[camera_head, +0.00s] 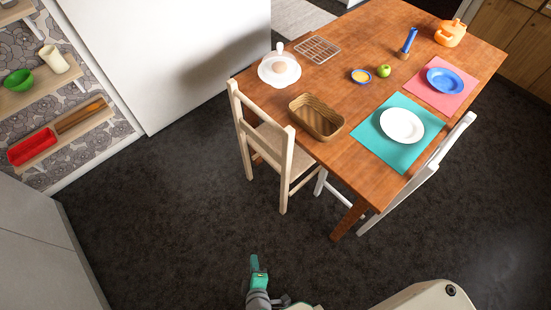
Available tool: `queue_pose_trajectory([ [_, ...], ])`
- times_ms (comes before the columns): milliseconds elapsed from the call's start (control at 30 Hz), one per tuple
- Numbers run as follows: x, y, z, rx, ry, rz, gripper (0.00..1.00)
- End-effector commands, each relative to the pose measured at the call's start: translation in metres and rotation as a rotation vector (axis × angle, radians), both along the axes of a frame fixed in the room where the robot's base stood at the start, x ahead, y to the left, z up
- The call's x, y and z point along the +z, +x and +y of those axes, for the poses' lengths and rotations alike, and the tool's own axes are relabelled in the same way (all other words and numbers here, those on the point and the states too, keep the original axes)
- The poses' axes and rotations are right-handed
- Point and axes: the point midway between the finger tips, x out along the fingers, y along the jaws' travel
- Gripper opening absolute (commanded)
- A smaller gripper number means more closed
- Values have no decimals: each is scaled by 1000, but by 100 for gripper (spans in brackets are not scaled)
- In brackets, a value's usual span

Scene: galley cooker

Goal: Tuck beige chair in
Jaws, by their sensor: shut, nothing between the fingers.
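The beige chair (242,118) stands upright at the left end of the wooden table (330,88). Its slatted back faces left, away from the table. Part of its seat (268,140) shows between the back and the table end, and the far part of the seat is hidden under the tabletop. My gripper (256,262) is low in the picture, over the dark floor and well apart from the chair. It is shut and empty.
A white chair (425,172) stands at the table's near right side. A basket (316,117), a white plate (402,125) and a lidded white dish (279,68) are on the table. Wall shelves (62,138) are at left. The dark floor (165,205) between is clear.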

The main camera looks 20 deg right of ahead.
Motion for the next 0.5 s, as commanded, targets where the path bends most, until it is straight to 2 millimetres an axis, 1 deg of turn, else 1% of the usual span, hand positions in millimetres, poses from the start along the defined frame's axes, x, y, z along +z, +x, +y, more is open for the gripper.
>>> queue_pose_trajectory([
  [33,-14,17,-4,32,-96,35,0],
  [100,-30,34,-14,70,-236,96,0],
  [233,-46,71,-34,126,-500,206,0],
  [300,-47,92,-44,147,-639,263,0],
  [367,-44,111,-53,159,-758,315,0],
  [400,-40,124,-59,161,-837,349,0],
  [467,-30,143,-66,162,-953,402,0],
  [500,-22,156,-70,159,-1029,436,0],
])
